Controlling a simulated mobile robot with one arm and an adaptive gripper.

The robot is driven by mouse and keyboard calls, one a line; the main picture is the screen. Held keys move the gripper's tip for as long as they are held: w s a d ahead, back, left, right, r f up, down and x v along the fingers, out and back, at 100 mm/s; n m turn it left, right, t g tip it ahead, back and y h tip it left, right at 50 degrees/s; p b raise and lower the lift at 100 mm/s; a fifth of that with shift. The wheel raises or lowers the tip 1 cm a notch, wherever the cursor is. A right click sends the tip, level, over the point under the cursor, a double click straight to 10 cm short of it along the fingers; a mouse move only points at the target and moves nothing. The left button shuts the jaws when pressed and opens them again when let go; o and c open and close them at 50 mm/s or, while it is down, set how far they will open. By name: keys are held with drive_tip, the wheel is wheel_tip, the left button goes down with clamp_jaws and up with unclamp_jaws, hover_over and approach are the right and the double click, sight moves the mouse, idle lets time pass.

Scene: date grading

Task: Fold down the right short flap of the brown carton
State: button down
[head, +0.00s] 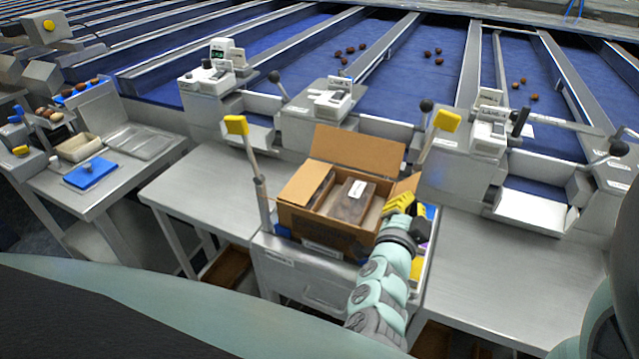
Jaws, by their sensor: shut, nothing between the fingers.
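The brown carton (325,238) stands open on a metal stand in the middle of the head view. Its back long flap (357,150) stands up and leans back. The right short flap (407,184) shows partly behind my gripper and is raised. A dark pack with a white label (350,203) lies inside. My gripper (397,203), with yellow fingers, is at the carton's right side, close to the right flap. I cannot tell whether it touches the flap. Its fingers look shut and empty.
Weighing stations (325,105) stand behind. Coloured items (417,268) lie right of the carton, partly hidden by my arm.

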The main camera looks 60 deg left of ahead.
idle(0.4)
drive_tip(key=c, duration=1.2)
unclamp_jaws()
drive_tip(key=v, duration=1.2)
drive_tip(key=shift+o, duration=0.4)
